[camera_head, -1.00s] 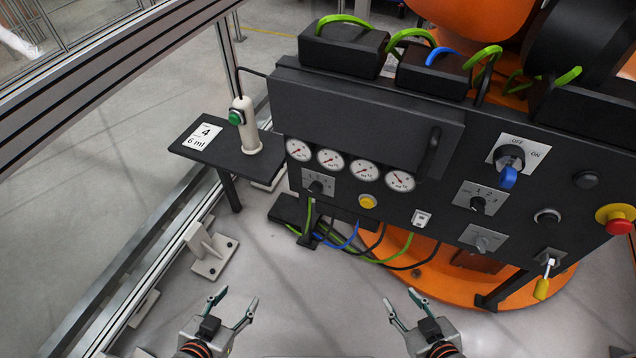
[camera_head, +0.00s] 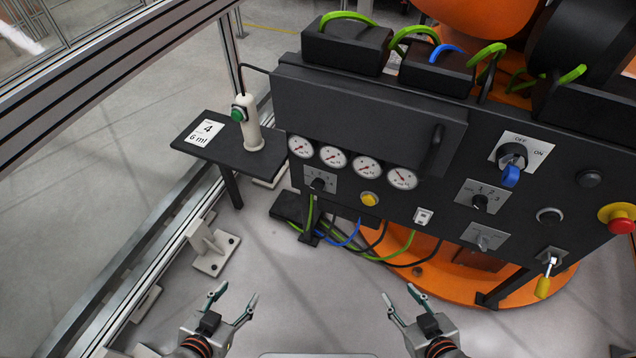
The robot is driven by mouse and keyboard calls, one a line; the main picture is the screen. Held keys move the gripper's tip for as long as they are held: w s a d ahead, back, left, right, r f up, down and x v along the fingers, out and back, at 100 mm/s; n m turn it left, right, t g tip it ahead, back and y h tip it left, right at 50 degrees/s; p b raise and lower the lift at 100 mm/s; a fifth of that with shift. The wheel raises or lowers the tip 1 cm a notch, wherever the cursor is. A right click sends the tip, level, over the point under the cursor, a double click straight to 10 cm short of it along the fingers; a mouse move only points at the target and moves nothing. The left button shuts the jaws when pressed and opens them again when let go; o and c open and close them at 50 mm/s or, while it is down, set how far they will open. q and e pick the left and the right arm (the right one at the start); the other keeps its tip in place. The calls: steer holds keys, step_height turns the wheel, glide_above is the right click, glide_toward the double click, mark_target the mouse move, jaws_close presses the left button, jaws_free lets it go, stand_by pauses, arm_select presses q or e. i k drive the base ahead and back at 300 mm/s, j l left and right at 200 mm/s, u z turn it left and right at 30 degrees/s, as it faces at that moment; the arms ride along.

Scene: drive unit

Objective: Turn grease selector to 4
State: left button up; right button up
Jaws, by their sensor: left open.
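Several selector knobs sit on the black control panel. A small black knob (camera_head: 318,185) on a grey plate with small numbers is below the gauges at the left. Another black knob (camera_head: 480,202) on a plate marked 1, 2, 3 is right of centre. Which of them is the grease selector, and exactly where each points, I cannot tell. A card (camera_head: 205,131) reading 4 and 6 ml lies on the side shelf. My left gripper (camera_head: 240,290) is open and empty, in front of and below the panel. My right gripper (camera_head: 398,291) is also open and empty, clear of the panel.
A white handheld device with a green button (camera_head: 251,131) stands on the shelf (camera_head: 226,154). Cables hang below.

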mark_target(318, 184)
steer(key=j+u, duration=0.15)
steer(key=u, duration=0.15)
steer(key=j+u, duration=0.15)
steer(key=u, duration=0.2)
steer(key=j+z, duration=0.1)
steer(key=z, duration=0.35)
steer(key=k+z, duration=0.15)
steer(key=z, duration=0.75)
steer(key=k, duration=0.05)
